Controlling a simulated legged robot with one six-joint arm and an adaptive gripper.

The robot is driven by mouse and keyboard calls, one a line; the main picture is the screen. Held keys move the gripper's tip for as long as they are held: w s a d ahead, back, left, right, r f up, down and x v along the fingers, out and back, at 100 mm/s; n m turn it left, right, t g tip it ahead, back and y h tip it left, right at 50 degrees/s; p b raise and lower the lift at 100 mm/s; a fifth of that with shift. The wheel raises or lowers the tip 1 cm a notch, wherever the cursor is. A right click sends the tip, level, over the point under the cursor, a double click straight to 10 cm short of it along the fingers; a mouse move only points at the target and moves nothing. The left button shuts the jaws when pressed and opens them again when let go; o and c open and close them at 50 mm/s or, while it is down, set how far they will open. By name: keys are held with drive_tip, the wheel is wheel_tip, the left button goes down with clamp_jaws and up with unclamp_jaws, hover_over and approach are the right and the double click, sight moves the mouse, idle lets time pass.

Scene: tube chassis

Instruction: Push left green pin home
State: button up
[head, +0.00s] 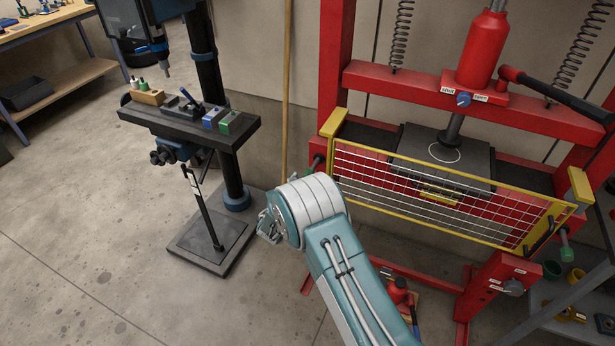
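The left green pin (317,162) shows at the red press's left upright, level with the left end of the yellow-framed mesh guard (440,194). Its green end juts out from the post; how deep it sits I cannot tell. A right green pin (565,243) shows near the guard's right end, below a yellow block. My gripper (266,230) is left of and below the left pin, apart from it, at the left side of my arm's rounded wrist. It is small and partly hidden by the wrist, so its opening is unclear. I see nothing held.
The red press frame (333,60) stands behind the guard. A drill press with a dark table (190,125) holding small blocks stands to the left. A wooden pole (286,90) leans on the wall. A red jack (398,292) stands low, right of my arm.

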sight(316, 164)
drive_tip(key=shift+x, duration=0.95)
drive_tip(key=shift+w+d, duration=0.15)
drive_tip(key=shift+w, duration=0.05)
drive_tip(key=shift+c, duration=0.3)
